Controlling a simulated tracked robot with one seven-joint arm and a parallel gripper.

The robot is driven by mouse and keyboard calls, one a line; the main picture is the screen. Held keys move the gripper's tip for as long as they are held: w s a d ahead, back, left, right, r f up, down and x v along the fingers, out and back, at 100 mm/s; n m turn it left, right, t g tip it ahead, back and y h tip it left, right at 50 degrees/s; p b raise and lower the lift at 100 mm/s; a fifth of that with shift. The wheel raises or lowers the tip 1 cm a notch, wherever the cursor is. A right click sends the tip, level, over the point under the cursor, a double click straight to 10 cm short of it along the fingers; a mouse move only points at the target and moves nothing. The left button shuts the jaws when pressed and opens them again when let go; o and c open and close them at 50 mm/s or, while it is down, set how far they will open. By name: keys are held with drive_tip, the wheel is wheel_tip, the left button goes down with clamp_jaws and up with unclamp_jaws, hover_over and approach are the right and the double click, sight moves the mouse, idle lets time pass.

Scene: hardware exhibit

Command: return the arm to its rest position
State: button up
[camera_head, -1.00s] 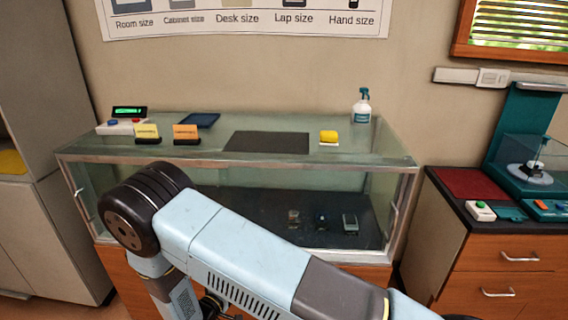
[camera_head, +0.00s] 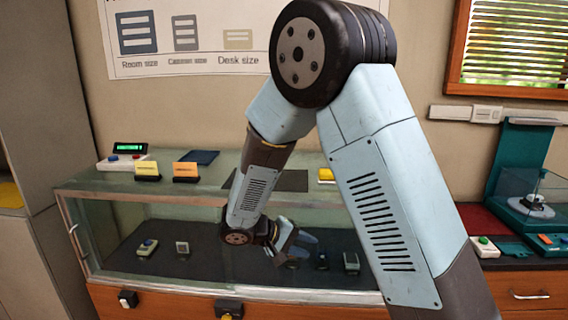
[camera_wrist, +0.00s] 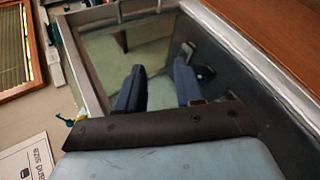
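My arm is raised and bent in front of the glass display case (camera_head: 105,185) in the head view. My gripper (camera_head: 303,243) hangs low at the end of the folded forearm, overlapping the case's front in the picture. Whether it touches the glass cannot be told. In the wrist view, the two dark blue fingers of my gripper (camera_wrist: 160,90) stand apart with nothing seen between them. My upper arm hides part of the case's right side.
A device with a green display (camera_head: 130,149), orange and yellow cards (camera_head: 186,170) and a yellow item (camera_head: 326,175) sit on the case top. Several small devices lie inside. A side cabinet (camera_head: 530,290) with a glass-covered exhibit stands at right. A tall cabinet (camera_head: 35,130) is at left.

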drive_tip(key=s+d+r+m+g+y, duration=0.3)
drive_tip(key=s+d+r+y, duration=0.35)
drive_tip(key=d+r, duration=0.65)
drive_tip(key=s+d+r+m+t+y, duration=0.1)
drive_tip(key=s+r, duration=0.3)
drive_tip(key=s, duration=0.4)
drive_tip(key=s+d+r+t+y, duration=0.3)
drive_tip(key=s+d+r, duration=0.1)
drive_tip(key=s, duration=0.3)
drive_tip(key=shift+s+r+m+t, duration=0.3)
drive_tip(key=shift+s+r+m, duration=0.1)
drive_tip(key=shift+r, duration=0.2)
drive_tip(key=shift+y, duration=0.25)
